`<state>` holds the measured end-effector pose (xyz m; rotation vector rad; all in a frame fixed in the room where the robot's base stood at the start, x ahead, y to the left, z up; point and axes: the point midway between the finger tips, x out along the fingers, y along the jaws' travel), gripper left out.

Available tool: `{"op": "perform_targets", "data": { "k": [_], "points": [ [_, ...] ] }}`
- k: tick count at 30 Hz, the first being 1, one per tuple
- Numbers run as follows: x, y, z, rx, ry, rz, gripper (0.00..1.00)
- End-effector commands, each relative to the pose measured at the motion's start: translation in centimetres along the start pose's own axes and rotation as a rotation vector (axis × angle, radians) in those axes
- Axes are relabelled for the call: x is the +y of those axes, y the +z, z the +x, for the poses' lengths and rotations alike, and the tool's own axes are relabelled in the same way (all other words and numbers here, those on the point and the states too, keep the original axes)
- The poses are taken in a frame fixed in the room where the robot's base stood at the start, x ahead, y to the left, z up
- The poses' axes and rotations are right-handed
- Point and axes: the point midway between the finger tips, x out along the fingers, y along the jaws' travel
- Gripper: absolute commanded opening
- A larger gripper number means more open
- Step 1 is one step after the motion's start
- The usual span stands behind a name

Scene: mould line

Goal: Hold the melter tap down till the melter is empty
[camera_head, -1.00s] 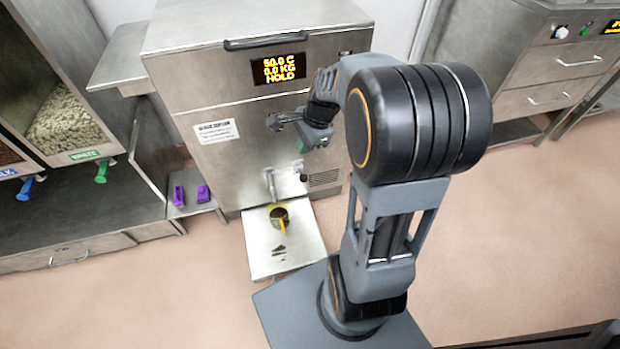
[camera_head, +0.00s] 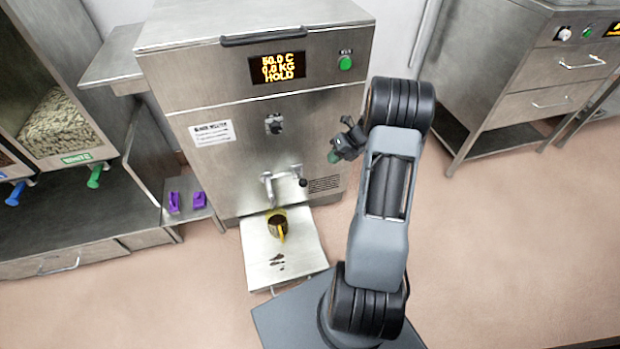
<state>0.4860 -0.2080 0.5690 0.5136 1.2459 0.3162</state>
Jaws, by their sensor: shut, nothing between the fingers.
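The melter (camera_head: 210,90) is a steel cabinet at the centre, its display (camera_head: 277,67) reading 50.0 C, 0.0 KG, HOLD. The melter tap (camera_head: 268,186) juts from its lower front, with a dark-knobbed lever (camera_head: 303,182) to its right. A yellow jug (camera_head: 278,224) with dark contents stands below the spout on a steel shelf (camera_head: 306,246). My gripper (camera_head: 333,157) is shut and empty, right of and above the tap, apart from the lever. Its fingertips are small and partly unclear.
A green button (camera_head: 345,62) sits right of the display. Dark spots (camera_head: 277,262) mark the shelf. Purple clips (camera_head: 186,200) lie on a side ledge at left. A bin with a green-handled outlet (camera_head: 95,177) stands far left. A steel cabinet (camera_head: 530,90) is at right. Floor at right is clear.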

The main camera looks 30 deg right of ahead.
Motion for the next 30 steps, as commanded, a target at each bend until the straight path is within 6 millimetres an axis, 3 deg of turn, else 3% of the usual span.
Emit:
{"op": "perform_targets", "data": {
  "k": [7,21,30],
  "points": [
    [-0.1,-0.1,1.5,0.003,0.001,-0.002,0.0],
    [-0.1,-0.2,10.1,0.004,0.001,-0.004,0.0],
    [-0.1,-0.1,13.4,0.002,0.0,-0.003,0.0]
  ]
}}
